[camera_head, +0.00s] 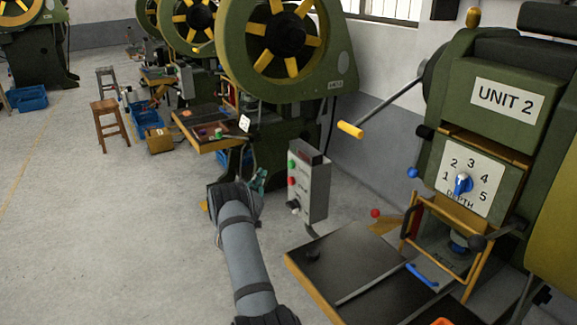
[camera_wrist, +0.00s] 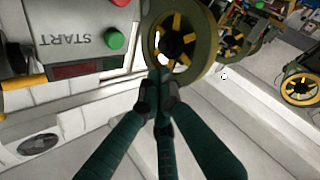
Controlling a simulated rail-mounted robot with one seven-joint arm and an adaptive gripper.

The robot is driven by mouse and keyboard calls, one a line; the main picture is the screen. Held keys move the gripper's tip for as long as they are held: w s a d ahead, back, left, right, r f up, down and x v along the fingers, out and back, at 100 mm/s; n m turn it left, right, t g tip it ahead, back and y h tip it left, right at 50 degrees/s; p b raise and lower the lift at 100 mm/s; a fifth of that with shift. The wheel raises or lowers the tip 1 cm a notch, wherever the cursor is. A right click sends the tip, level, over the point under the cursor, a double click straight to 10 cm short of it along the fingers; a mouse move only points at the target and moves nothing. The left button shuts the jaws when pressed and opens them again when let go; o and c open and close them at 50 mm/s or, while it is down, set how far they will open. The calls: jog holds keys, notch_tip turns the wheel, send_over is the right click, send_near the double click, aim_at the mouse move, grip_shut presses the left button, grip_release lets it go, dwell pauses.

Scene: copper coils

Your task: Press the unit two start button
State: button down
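A grey control box (camera_head: 314,190) stands beside the green press with the "UNIT 2" plate (camera_head: 507,100). It has a green button (camera_head: 291,164) above a red button (camera_head: 291,181). In the wrist view the box face is upside down, with the green button (camera_wrist: 115,39) beside the word "START" and part of the red button (camera_wrist: 120,2) at the top edge. My gripper (camera_head: 262,174) is just left of the box, apart from the buttons in the wrist view. Its teal fingers (camera_wrist: 160,76) converge at their tips, shut and empty, right of and below the green button.
The Unit 2 work table (camera_head: 335,268) lies at the lower right, with a yellow-ended lever (camera_head: 351,130) above and behind it. Another green press with a yellow-spoked wheel (camera_head: 284,40) stands behind the box. The floor at left is open, with stools (camera_head: 108,107) farther back.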

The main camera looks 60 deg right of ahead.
jog(key=s+d, duration=0.3)
jog(key=d, duration=0.4)
jog(key=shift+b, duration=0.35)
jog(key=shift+s+d+b, duration=0.25)
jog(key=shift+d+b, duration=0.15)
jog(key=shift+d, duration=0.1)
jog(key=shift+s+d+b, duration=0.25)
jog(key=shift+d+b, duration=0.15)
jog(key=shift+d, duration=0.05)
dwell(2.0)
jog(key=shift+a, duration=0.1)
jog(key=shift+w+a+b, duration=0.3)
jog(key=shift+w+a, duration=0.05)
jog(key=shift+a, duration=0.4)
jog(key=a, duration=0.1)
jog(key=w+a+b, duration=0.1)
jog(key=a, duration=0.1)
jog(key=w+a, duration=0.1)
jog(key=shift+a+b, duration=0.3)
dwell(0.5)
